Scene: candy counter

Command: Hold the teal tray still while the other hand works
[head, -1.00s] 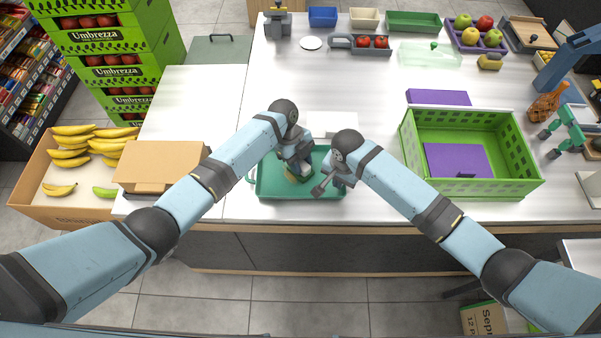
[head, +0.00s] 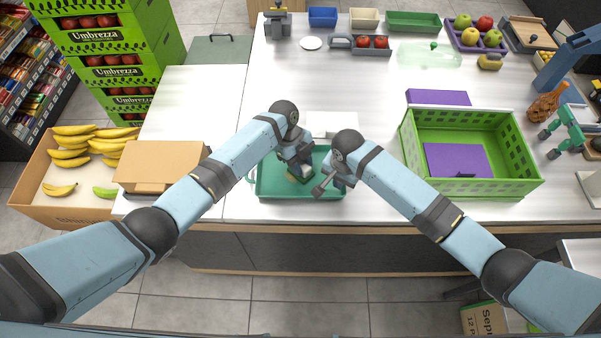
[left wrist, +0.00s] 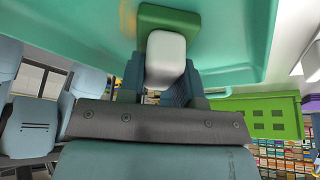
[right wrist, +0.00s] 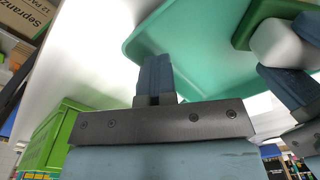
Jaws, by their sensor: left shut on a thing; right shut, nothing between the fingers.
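The teal tray (head: 272,190) lies flat near the counter's front edge, and its inside fills much of the left wrist view (left wrist: 85,30). My left gripper (head: 301,168) is over the tray and shut on a scrubber with a white grip (left wrist: 166,55) and a green pad (left wrist: 168,17). The pad is down at the tray's floor; exact contact is hard to see. My right gripper (right wrist: 155,72) is shut and empty, with its fingers at the tray's rim (right wrist: 132,42). I cannot tell whether they touch it. The head view hides its fingertips.
A green crate (head: 475,186) with a purple piece (head: 457,160) inside stands right of the tray. A cardboard box (head: 160,163) sits at the left. A white item (head: 343,122) lies just behind the tray.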

